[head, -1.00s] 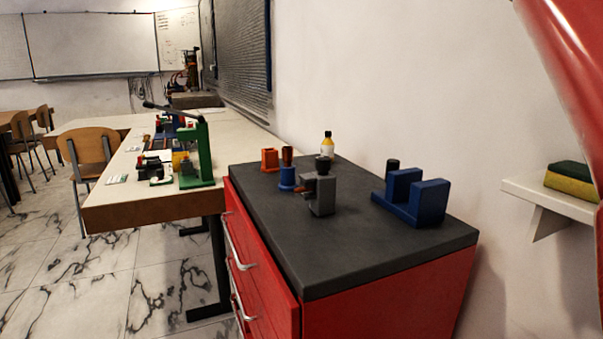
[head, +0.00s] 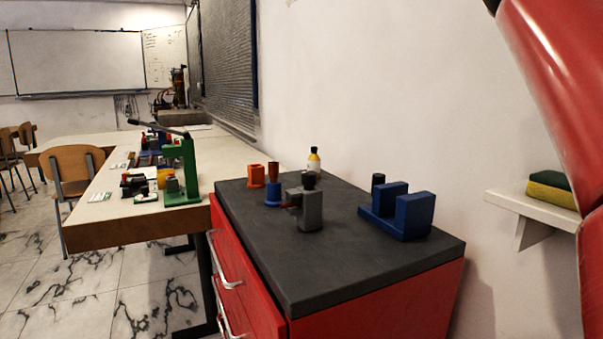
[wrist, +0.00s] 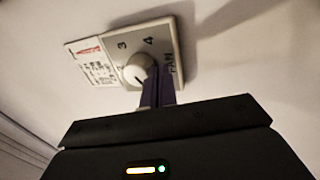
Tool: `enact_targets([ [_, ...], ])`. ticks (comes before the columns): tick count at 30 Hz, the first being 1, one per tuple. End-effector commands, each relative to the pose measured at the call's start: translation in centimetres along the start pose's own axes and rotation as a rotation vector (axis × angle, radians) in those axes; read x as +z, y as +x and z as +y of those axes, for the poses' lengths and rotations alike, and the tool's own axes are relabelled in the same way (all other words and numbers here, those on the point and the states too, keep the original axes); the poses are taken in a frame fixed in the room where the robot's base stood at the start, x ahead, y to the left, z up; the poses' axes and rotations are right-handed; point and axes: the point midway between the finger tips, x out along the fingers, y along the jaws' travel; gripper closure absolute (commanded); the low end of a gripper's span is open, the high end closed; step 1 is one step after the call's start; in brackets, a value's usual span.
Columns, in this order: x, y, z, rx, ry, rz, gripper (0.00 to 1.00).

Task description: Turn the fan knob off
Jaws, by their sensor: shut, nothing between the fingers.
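In the wrist view, the fan knob (wrist: 137,68) is a round white dial on a grey wall plate (wrist: 163,24) marked with numbers such as 3 and 4 and the word FAN. A label card (wrist: 90,62) is beside the plate on the left. My gripper (wrist: 158,72) has its dark purple fingers together, with the tips at the knob's right edge. I cannot tell whether they touch it. The fingers hide the lower part of the plate. The knob and my gripper are not in the head view; part of my red arm shows at its right.
A red cabinet with a dark top (head: 350,270) holds a blue cradle (head: 400,214), a grey block (head: 309,212) and a small bottle (head: 314,162). A wall shelf (head: 515,202) with a sponge (head: 553,192) is at right. A workbench (head: 110,215) stands at left.

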Motion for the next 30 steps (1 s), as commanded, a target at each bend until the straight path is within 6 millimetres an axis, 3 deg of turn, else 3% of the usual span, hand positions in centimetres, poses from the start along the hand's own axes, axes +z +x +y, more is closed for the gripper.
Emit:
enact_targets([
  [5,0.0,-0.4,-0.4,0.000,0.001,0.001,1.00],
  [19,0.0,-5.4,0.9,0.000,0.002,0.002,1.00],
  [30,0.0,-5.9,1.1,0.000,0.000,0.000,1.00],
])
